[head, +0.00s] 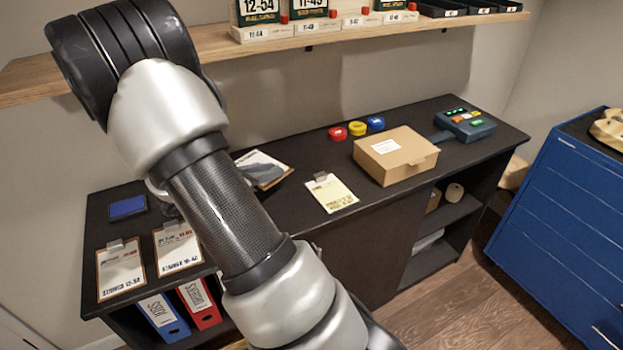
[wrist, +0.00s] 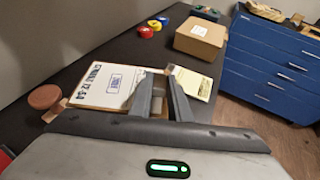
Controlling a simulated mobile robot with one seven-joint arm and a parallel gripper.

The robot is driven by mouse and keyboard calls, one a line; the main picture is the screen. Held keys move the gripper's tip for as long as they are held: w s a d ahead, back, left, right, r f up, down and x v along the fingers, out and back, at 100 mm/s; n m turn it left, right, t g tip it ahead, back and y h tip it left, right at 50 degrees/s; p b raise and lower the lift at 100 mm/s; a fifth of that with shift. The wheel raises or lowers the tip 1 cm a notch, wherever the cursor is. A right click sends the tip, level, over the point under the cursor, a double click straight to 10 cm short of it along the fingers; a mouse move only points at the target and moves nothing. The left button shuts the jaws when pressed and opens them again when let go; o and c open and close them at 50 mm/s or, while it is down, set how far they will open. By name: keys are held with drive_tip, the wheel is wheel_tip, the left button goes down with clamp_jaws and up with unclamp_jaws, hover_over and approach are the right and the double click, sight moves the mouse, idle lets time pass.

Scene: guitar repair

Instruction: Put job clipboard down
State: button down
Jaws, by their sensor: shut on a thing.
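The job clipboard, a brown board with a white sheet, shows in the wrist view (wrist: 108,86) at the left of my fingers. In the head view its sheet (head: 258,158) shows beyond my arm, low over the black bench (head: 300,150). My gripper (wrist: 162,88) is shut on the clipboard near its edge. In the head view my gripper (head: 266,176) is partly hidden behind my forearm. The clipboard looks about flat; I cannot tell whether it touches the bench top. Its near part is hidden by my fingers and arm.
A clipboard with a yellowish sheet (head: 333,193) lies to the right, near a cardboard box (head: 396,155). Two more clipboards (head: 121,268) (head: 177,247) lie at the left by a blue pad (head: 127,207). A wooden shelf (head: 350,42) hangs above. Bench room is clear behind.

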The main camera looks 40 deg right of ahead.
wheel_tip(320, 180, down, 8)
drive_tip(key=shift+f+b, duration=0.25)
drive_tip(key=shift+b, duration=0.25)
drive_tip(key=shift+f, duration=0.1)
drive_tip(key=c, duration=2.1)
unclamp_jaws()
drive_tip(key=shift+f, duration=0.1)
drive_tip(key=o, duration=0.4)
drive_tip(key=shift+o, duration=0.2)
